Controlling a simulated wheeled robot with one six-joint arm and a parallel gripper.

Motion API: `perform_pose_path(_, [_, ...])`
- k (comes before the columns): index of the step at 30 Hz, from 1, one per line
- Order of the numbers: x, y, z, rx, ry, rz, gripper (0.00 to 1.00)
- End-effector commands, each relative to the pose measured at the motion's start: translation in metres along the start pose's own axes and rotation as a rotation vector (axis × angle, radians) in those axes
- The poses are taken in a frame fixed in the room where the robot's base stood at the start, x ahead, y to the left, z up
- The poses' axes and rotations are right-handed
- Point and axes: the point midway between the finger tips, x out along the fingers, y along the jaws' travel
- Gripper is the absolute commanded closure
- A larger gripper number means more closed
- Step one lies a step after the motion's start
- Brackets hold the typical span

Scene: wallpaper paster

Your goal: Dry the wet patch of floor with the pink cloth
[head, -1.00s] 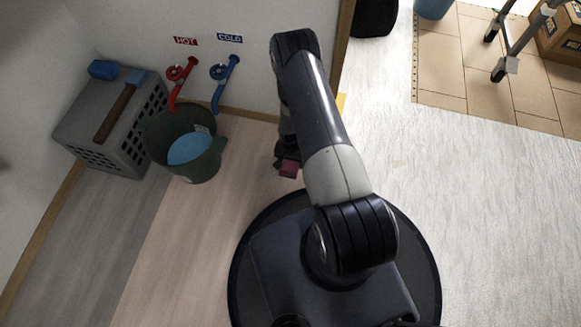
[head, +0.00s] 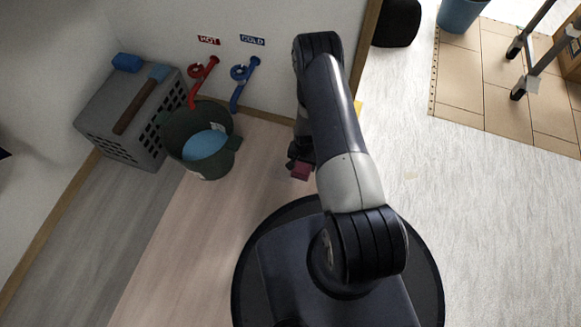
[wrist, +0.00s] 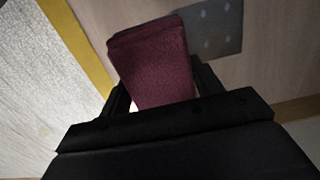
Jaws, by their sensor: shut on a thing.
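My gripper (head: 298,160) is shut on the pink cloth (head: 301,172), held low in front of the wall, right of the green bucket. In the wrist view, the cloth (wrist: 152,60) looks dark maroon and stands up between the fingers of my gripper (wrist: 162,88). My arm hides part of the floor behind it.
A green bucket (head: 171,160) with blue inside stands below the red and blue taps. A grey crate (head: 150,150) with a brush (head: 143,100) on top is at left. A wheeled metal frame (head: 535,62) stands at upper right. Pale floor at right is mostly clear.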

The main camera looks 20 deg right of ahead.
Motion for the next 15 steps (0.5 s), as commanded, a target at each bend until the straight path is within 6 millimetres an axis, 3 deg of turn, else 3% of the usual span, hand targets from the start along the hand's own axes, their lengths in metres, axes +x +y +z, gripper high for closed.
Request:
perform_pose_path(6, [0.000, 0.000, 0.000, 0.000, 0.000, 0.000, 0.62])
perform_pose_path(15, [0.010, 0.000, 0.000, 0.000, 0.000, 0.000, 0.62])
